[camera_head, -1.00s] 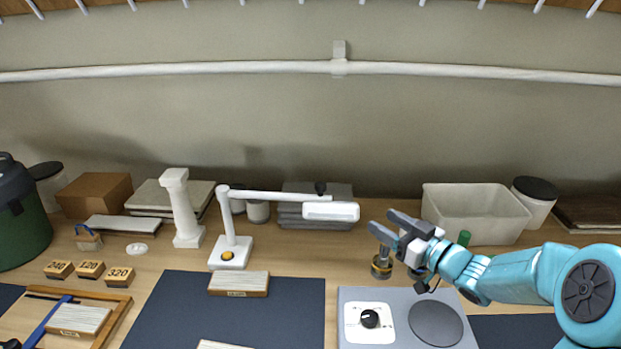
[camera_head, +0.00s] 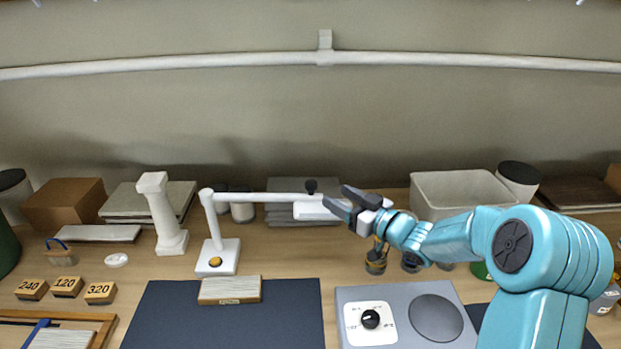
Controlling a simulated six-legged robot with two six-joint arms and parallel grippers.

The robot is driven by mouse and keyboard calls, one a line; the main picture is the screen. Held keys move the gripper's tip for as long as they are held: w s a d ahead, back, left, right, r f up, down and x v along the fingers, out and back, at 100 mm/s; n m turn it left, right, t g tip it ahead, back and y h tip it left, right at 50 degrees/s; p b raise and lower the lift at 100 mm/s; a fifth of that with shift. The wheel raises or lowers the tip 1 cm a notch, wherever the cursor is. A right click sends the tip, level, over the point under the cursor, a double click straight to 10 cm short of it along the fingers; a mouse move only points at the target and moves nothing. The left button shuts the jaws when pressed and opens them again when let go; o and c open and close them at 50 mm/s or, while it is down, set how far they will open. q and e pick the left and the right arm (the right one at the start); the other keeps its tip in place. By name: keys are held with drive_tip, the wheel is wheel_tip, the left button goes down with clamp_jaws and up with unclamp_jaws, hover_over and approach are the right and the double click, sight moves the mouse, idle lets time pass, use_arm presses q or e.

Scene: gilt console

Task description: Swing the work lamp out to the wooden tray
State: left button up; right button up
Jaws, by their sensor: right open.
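The white work lamp (camera_head: 217,255) stands on the bench left of centre, with an orange button on its base. Its arm (camera_head: 255,197) reaches right to a black knob and a flat white lamp head (camera_head: 309,211). My right gripper (camera_head: 338,200) is open at the right end of the lamp head, its two dark fingers pointing left. I cannot tell whether they touch the head. The wooden tray (camera_head: 100,337) is at the lower left, cut by the frame edge, holding a blue-handled tool and a block. My left gripper is not in view.
A dark mat (camera_head: 225,315) lies in front of the lamp with a wood block (camera_head: 230,290) at its back edge. A grey hotplate unit (camera_head: 400,318) is to the right. A white column (camera_head: 162,215) stands left of the lamp. Several numbered blocks (camera_head: 67,287) sit near the tray.

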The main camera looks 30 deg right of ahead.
sight(316, 185)
drive_tip(key=w, duration=0.3)
drive_tip(key=w+a+p, duration=0.1)
drive_tip(key=w, duration=0.2)
drive_tip(key=w+a+p, duration=0.1)
drive_tip(key=w, duration=0.2)
drive_tip(key=shift+w, duration=0.15)
drive_tip(key=shift+w+a, duration=0.1)
drive_tip(key=shift+w, duration=0.2)
drive_tip(key=shift+s, duration=0.1)
